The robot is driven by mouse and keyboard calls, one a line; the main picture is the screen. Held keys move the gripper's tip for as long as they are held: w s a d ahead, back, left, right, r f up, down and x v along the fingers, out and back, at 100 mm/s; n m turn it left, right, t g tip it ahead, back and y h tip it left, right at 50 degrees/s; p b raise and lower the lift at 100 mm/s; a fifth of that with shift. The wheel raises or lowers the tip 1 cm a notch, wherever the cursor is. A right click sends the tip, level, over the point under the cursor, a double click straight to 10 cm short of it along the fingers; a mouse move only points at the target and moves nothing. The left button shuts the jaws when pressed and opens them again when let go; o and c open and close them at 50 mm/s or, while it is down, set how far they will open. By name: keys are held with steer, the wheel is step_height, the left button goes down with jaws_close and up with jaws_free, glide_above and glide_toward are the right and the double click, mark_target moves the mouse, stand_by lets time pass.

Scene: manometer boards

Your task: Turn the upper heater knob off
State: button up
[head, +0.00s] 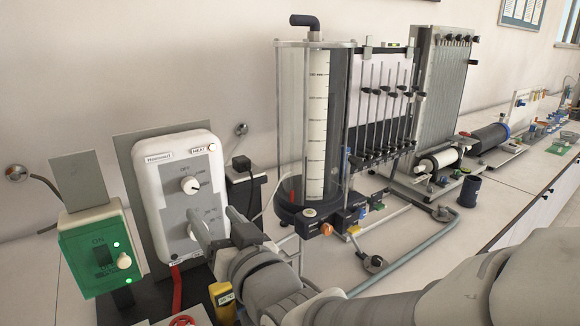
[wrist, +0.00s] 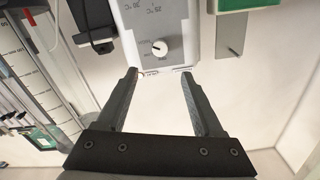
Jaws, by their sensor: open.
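The white heater box (head: 170,160) stands tilted at the left in the head view, with a grey panel. Its upper knob (head: 190,185) is a small white dial with a dark pointer mark, below an OFF label. The pointer is not clearly on OFF, but its exact setting is too small to read. The upper knob (wrist: 159,48) also shows in the wrist view, upside down, beyond the fingertips and between their lines. My gripper (head: 213,222) is open and empty in front of the box's lower panel, apart from the upper knob. Both fingers (wrist: 158,73) show in the wrist view.
A green switch box (head: 100,255) stands left of the heater box. A black plug (head: 242,165) and a clear cylinder (head: 315,130) stand to the right. Red and yellow parts (head: 222,298) lie below.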

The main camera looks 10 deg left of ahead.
mark_target(192, 186)
steer(key=p+x, duration=0.3)
steer(key=x, duration=0.9)
jaws_close()
stand_by(0.3)
